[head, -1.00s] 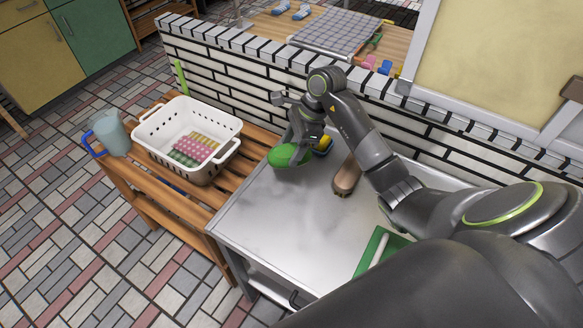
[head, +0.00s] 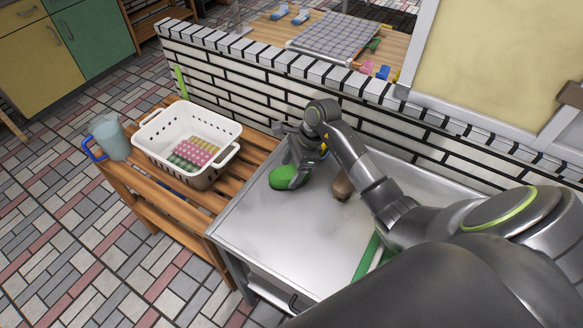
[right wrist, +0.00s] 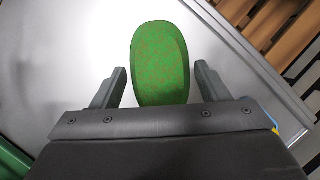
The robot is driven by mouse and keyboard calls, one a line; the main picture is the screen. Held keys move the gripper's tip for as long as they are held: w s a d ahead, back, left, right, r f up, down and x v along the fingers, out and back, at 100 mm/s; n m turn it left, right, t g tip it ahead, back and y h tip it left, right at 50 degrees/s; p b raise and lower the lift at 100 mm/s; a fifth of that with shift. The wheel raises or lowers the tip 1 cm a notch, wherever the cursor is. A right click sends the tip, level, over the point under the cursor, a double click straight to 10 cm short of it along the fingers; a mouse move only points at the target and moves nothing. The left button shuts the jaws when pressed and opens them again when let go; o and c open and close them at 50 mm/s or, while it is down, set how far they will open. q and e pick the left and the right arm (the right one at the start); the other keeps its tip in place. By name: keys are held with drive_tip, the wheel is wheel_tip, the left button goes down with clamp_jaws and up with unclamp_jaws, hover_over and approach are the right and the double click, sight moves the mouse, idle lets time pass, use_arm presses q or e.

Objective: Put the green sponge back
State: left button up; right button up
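The green sponge (head: 286,178) is a rounded oblong near the left side of the metal tabletop (head: 285,235). It looks to be lying on the top. My right gripper (head: 298,166) is down at the sponge from behind. In the right wrist view the sponge (right wrist: 160,60) shows speckled green between the two fingers of my right gripper (right wrist: 161,85). A gap shows on each side, so the fingers are open and apart from it. My left gripper is not in view.
A brown brush-like object (head: 342,186) lies right of the gripper. A white basket (head: 153,147) with patterned items stands on the wooden slatted rack, beside a blue-handled jug (head: 111,138). A brick wall (head: 245,82) runs behind. The tabletop's front is clear.

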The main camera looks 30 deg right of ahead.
drive_tip(key=shift+o, duration=1.1)
drive_tip(key=shift+r, duration=0.15)
drive_tip(key=shift+d+r, duration=0.1)
drive_tip(key=shift+r, duration=0.1)
drive_tip(key=b+v, duration=0.2)
drive_tip(key=v, duration=0.9)
drive_tip(key=shift+r, duration=0.25)
drive_tip(key=shift+s+d, duration=0.1)
drive_tip(key=shift+d, duration=0.05)
